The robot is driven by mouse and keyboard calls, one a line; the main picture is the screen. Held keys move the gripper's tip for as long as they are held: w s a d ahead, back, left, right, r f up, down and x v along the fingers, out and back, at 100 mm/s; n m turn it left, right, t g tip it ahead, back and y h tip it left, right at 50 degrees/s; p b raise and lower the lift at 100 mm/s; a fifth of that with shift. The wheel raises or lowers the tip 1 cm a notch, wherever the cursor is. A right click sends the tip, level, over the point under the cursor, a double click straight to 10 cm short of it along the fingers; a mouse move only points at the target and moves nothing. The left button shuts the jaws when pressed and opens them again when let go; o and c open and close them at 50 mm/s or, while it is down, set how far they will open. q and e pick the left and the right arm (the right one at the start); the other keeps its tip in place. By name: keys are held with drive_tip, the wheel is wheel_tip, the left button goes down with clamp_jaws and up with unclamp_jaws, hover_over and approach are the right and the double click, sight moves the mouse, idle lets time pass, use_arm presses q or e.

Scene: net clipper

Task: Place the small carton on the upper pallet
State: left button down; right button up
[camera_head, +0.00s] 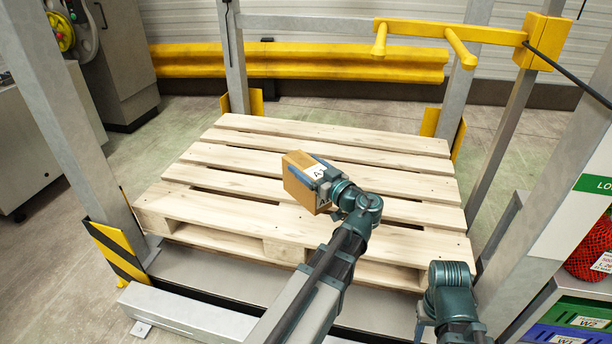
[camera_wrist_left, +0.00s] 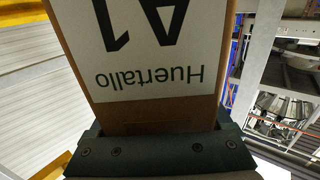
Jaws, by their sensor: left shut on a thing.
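The small brown carton (camera_head: 299,190) is in my left gripper (camera_head: 318,177) in the head view, slightly tilted and above the wooden pallet (camera_head: 230,183). Whether its underside touches the slats cannot be told. In the left wrist view the carton (camera_wrist_left: 150,115) fills the middle, with a white label reading "A1" and "Huertallo" upside down. My left gripper (camera_wrist_left: 155,152) is shut on it, at the bottom of that view. The pallet's slats show no other load. My right arm shows at the lower right of the head view; its fingers cannot be made out.
Grey posts with yellow guards (camera_head: 115,250) stand around the pallet. A yellow bar with prongs (camera_head: 450,30) hangs at the back right, and a yellow barrier (camera_head: 300,62) runs behind. Crates, one green (camera_head: 575,316), and a red net bag (camera_head: 590,250) are at the right.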

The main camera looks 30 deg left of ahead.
use_arm(q)
drive_tip(key=w+d+f+t+b, duration=0.1)
drive_tip(key=w+f+b, duration=0.1)
drive_tip(key=f+b, duration=0.2)
drive_tip(key=w+d+f+m+t+h+b, duration=0.1)
drive_tip(key=w+d+f+b, duration=0.1)
drive_tip(key=f+b, duration=0.3)
drive_tip(key=shift+d+f+m, duration=0.3)
drive_tip(key=shift+f, duration=0.6)
use_arm(e)
wheel_tip(320, 180, down, 11)
use_arm(q)
drive_tip(key=shift+w+a, duration=0.1)
use_arm(e)
drive_tip(key=shift+a, duration=0.1)
